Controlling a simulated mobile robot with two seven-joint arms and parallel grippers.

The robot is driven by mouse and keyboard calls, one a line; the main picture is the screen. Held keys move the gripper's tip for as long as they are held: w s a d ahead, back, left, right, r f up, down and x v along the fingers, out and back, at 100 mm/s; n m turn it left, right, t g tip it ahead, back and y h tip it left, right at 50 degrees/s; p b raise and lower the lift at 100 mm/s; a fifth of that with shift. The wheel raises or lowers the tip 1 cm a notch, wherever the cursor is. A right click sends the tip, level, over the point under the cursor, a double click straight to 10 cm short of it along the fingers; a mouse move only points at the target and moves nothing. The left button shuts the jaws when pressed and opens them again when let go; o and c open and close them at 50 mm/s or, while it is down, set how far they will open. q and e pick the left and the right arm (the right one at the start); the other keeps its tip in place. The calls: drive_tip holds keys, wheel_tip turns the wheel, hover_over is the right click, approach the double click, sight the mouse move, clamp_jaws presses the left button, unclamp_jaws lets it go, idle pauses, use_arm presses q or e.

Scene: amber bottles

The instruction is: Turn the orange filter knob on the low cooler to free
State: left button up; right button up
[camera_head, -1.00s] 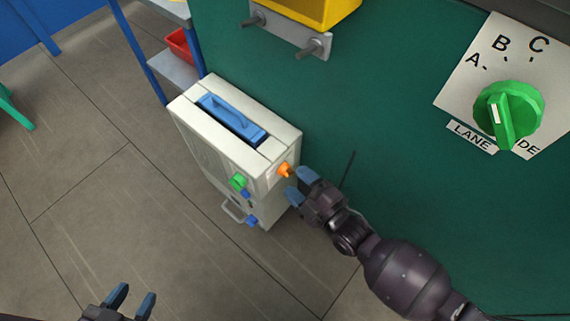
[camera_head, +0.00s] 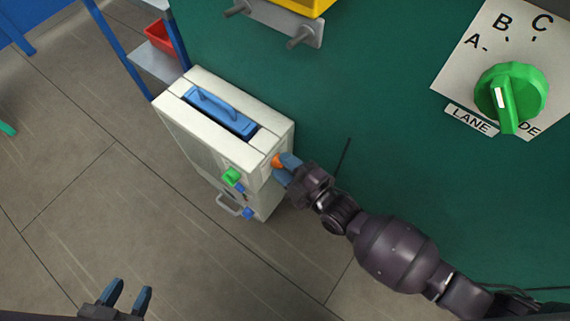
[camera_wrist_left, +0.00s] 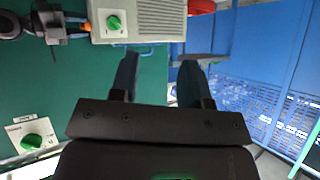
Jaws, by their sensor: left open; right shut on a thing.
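The low cooler (camera_head: 180,122) is a cream box with a blue handled lid, standing on the floor against the green wall. Its orange filter knob (camera_head: 277,160) is on the side facing my right arm, partly covered by the fingers. My right gripper (camera_head: 286,170) is shut on the orange knob. In the left wrist view the cooler (camera_wrist_left: 158,20) shows at the top, with the right gripper at its left edge. My left gripper (camera_head: 128,300) is open and empty at the bottom left, well away from the cooler. The knob's pointer and markings cannot be read.
The cooler also carries a green knob (camera_head: 232,176), small blue parts and a grey handle (camera_head: 229,206). A large green dial (camera_head: 511,96) marked A, B, C is on the wall at right. A yellow bin (camera_head: 292,5) and a shelf with a red bin (camera_head: 160,38) are behind.

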idle(0.3)
use_arm(q)
drive_tip(key=shift+d+g+p, duration=0.2)
drive_tip(key=shift+g+p, duration=0.1)
drive_tip(key=shift+p, duration=0.45)
use_arm(e)
drive_tip(key=shift+w+d+r+m+g, duration=0.1)
drive_tip(key=shift+m+g, duration=0.3)
drive_tip(key=shift+m, duration=2.35)
drive_tip(key=shift+w+f+m+g, duration=0.1)
drive_tip(key=shift+m+g, duration=0.3)
drive_tip(key=shift+m, duration=2.3)
drive_tip(key=shift+d+r+m+g, duration=0.1)
drive_tip(key=shift+m+g, duration=0.3)
drive_tip(key=shift+m, duration=2.35)
use_arm(q)
drive_tip(key=shift+r, duration=0.1)
use_arm(e)
drive_tip(key=o, duration=0.9)
use_arm(q)
drive_tip(key=shift+a, duration=0.1)
